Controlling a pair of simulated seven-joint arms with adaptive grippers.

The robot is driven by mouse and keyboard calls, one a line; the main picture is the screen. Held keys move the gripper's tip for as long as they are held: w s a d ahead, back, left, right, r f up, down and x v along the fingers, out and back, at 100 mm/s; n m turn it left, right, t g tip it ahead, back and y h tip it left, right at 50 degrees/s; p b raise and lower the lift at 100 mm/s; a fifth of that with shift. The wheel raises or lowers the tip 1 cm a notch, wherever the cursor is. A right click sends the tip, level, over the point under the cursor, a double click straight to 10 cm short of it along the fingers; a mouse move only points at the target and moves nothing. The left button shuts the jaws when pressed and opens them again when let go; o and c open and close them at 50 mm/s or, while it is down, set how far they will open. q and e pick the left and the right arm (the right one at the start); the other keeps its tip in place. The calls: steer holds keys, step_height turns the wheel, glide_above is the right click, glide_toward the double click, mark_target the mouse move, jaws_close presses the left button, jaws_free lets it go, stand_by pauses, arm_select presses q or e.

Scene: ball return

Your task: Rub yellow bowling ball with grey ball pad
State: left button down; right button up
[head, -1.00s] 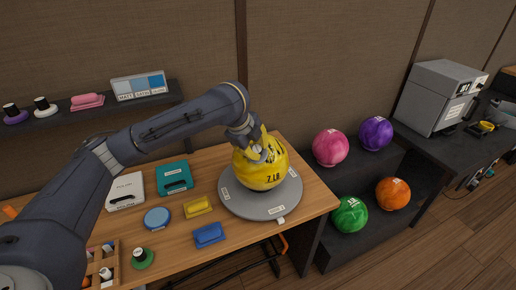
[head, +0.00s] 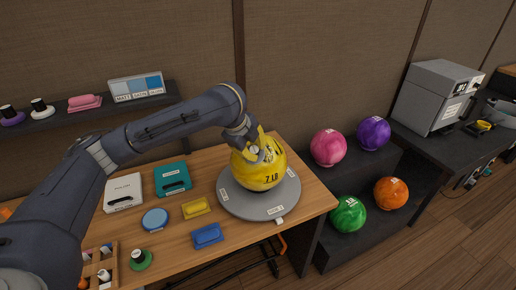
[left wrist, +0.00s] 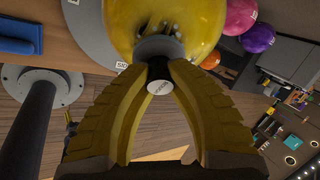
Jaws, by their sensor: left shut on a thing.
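The yellow bowling ball (head: 262,174), marked 7 LB, rests on a round grey turntable (head: 230,201) on the wooden table. My left gripper (head: 255,146) is over the ball's upper side in the head view. In the left wrist view its yellow fingers (left wrist: 160,80) are shut on the grey ball pad (left wrist: 160,48), a small round thing with a pale labelled end. The pad lies against the yellow ball (left wrist: 205,20), seemingly touching it. The pad is hidden by the fingers in the head view. My right gripper is not in view.
A blue round pad (head: 155,219), yellow block (head: 196,207), blue block (head: 208,235), teal case (head: 173,179) and white case (head: 123,192) lie left of the turntable. Pink (head: 328,147), purple (head: 373,133), green (head: 348,214) and orange (head: 391,192) balls sit on a dark rack at right.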

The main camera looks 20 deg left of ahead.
arm_select(q)
steer(key=shift+w+d+r, duration=0.2)
steer(key=shift+w+d, duration=0.15)
steer(key=shift+d, duration=0.2)
steer(key=shift+w+d+r, duration=0.15)
steer(key=shift+w+d, duration=0.15)
steer(key=shift+d, duration=0.2)
steer(key=shift+s+a+f, duration=0.2)
steer(key=shift+s+a, duration=0.15)
steer(key=shift+a, duration=0.2)
steer(key=shift+s+a+f, duration=0.2)
steer(key=shift+s+a, duration=0.1)
steer(key=shift+a, duration=0.2)
steer(key=s+d+r, duration=0.1)
steer(key=s+r, duration=0.2)
steer(key=r, duration=0.2)
steer(key=shift+s+r, duration=0.1)
steer(key=shift+r, duration=0.1)
steer(key=shift+s+d+r, duration=0.1)
steer(key=shift+s+r, duration=0.25)
steer(key=shift+r, duration=0.25)
steer(key=shift+s+d+r, duration=0.1)
steer(key=shift+s+r, duration=0.25)
steer(key=shift+r, duration=0.2)
